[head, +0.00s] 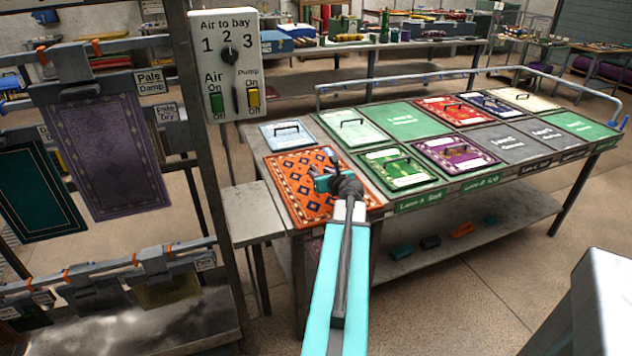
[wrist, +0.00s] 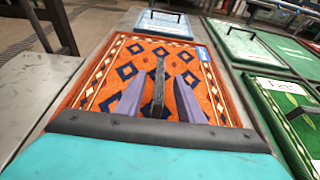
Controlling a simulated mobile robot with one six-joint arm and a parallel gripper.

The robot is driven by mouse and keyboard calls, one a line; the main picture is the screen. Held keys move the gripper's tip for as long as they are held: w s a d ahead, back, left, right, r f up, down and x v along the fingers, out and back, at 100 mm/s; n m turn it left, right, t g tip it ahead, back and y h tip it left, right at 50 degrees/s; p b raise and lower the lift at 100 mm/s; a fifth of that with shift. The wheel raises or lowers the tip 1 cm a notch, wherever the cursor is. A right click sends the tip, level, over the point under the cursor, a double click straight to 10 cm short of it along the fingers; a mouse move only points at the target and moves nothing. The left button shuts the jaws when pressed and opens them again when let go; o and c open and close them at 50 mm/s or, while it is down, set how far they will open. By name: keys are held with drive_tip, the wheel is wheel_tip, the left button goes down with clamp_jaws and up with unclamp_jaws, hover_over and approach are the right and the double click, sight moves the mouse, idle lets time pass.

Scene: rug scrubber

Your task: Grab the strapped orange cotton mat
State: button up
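The orange mat (head: 300,205) lies flat at the near left corner of the table, with dark blue diamonds and a cream border. It fills the middle of the wrist view (wrist: 207,88). My gripper (head: 326,180) is over the mat. In the wrist view, its two grey-purple fingers (wrist: 159,75) are apart, with a dark strip (wrist: 159,88) between them that looks like the mat's strap. I see no finger clearly touching it. A small blue label is on the mat's far right edge. In the head view my gripper hides the strap.
A light blue strapped mat (head: 286,135) lies just beyond, and a green strapped mat (head: 398,168) lies to the right. A grey side stand (head: 252,212) adjoins the table's left. A rack with hanging mats and a control panel (head: 228,65) stands farther left.

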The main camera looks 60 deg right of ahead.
drive_tip(key=shift+x, duration=0.85)
drive_tip(key=shift+r, duration=0.1)
clamp_jaws()
